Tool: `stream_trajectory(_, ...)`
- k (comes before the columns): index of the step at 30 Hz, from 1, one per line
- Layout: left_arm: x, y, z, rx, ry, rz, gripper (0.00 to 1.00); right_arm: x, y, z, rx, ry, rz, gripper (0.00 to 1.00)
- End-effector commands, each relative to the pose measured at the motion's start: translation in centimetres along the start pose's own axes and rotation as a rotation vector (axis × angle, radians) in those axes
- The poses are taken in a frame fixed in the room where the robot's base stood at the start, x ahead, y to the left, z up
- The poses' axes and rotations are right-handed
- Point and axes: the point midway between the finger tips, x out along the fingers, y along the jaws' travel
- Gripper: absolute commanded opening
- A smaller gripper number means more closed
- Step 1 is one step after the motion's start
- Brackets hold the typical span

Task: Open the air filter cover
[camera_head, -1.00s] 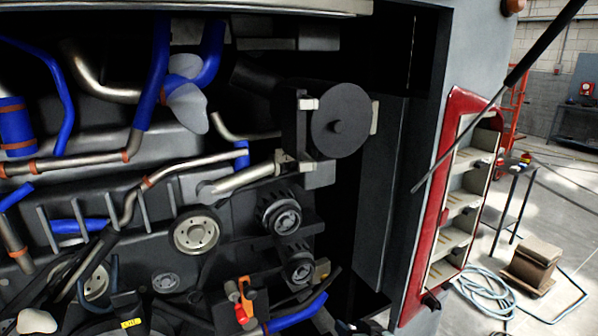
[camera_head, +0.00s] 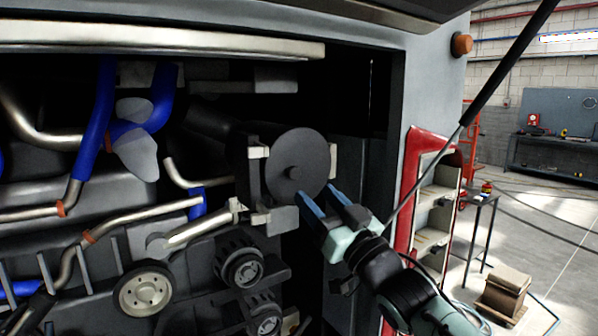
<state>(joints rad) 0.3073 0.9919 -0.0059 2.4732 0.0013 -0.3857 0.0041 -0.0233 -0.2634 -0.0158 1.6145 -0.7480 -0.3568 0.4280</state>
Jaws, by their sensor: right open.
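My right gripper (camera_head: 322,194) comes in from the lower right. Its blue-tipped fingers are spread and empty, and in the picture they lie at the cover's lower right edge. I cannot tell whether they touch it. My left gripper is not in view.
Pulleys (camera_head: 145,288) and metal and blue pipes (camera_head: 95,125) fill the bay at left and below. A gas strut (camera_head: 480,95) crosses at right, near my right arm. A red-framed shelf compartment (camera_head: 430,215) stands beside the bay. The workshop floor at far right is mostly open.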

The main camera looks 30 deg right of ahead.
Motion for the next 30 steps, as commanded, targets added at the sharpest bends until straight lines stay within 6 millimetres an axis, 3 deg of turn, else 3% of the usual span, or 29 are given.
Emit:
stream_trajectory(3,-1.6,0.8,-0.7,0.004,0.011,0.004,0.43,2.8,0.0,-0.4,0.002,0.002,-0.001,0.53)
stream_trajectory(9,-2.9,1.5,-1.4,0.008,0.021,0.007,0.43,5.6,0.0,-0.2,0.001,0.001,-0.001,0.53)
stream_trajectory(22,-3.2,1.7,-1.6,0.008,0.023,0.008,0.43,6.6,0.0,0.0,0.002,0.0,0.0,0.53)
stream_trajectory(23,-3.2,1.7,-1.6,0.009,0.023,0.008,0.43,6.6,0.0,0.0,0.002,0.0,0.0,0.5)
stream_trajectory(27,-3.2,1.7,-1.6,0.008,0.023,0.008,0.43,6.6,0.0,0.0,0.001,0.0,0.0,0.04)
stream_trajectory(30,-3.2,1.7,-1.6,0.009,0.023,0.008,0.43,6.6,0.0,0.0,0.001,0.0,0.0,0.0)
